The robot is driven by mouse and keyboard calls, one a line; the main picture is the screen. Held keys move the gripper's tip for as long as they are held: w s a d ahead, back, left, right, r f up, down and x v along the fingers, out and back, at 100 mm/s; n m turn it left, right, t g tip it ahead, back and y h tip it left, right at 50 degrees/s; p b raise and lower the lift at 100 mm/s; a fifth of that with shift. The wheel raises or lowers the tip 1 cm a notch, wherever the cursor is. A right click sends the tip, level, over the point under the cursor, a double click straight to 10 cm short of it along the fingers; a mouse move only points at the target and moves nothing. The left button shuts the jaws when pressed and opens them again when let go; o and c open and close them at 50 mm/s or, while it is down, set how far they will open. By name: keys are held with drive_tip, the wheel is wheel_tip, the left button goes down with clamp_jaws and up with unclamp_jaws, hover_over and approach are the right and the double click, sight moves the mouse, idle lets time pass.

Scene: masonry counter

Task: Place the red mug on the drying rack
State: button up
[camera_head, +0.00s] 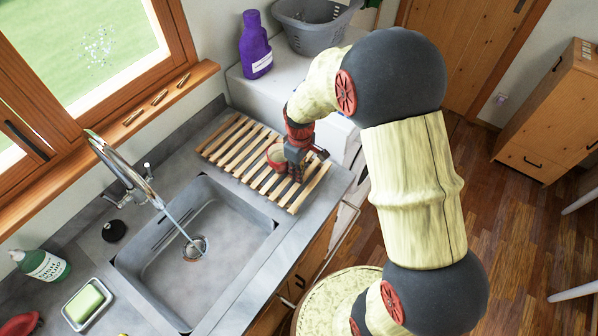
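The red mug (275,157), with a pale inside, is at the wooden slatted drying rack (228,140), over its middle slats. It looks upright. I cannot tell whether its base touches the slats or hangs just above them. My gripper (296,172) points down right beside the mug, on its right side, low over the rack. The fingers are small and partly merge with the mug's edge, so their grip on it is unclear.
A sink (205,240) with a tall faucet (130,175) lies left of the rack. A green soap bottle (45,266) and a soap dish (88,303) stand at lower left. A purple bottle (256,45) and grey basket (312,26) stand behind the rack.

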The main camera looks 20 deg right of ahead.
drive_tip(key=shift+o, duration=1.2)
wheel_tip(320, 180, up, 13)
drive_tip(key=p, duration=0.2)
drive_tip(key=s+a+r+m+t, duration=0.2)
drive_tip(key=s+r+m+t, duration=0.3)
drive_tip(key=s+r, duration=1.3)
drive_tip(key=s+m, duration=0.2)
drive_tip(key=s, duration=0.1)
drive_tip(key=shift+s, duration=0.25)
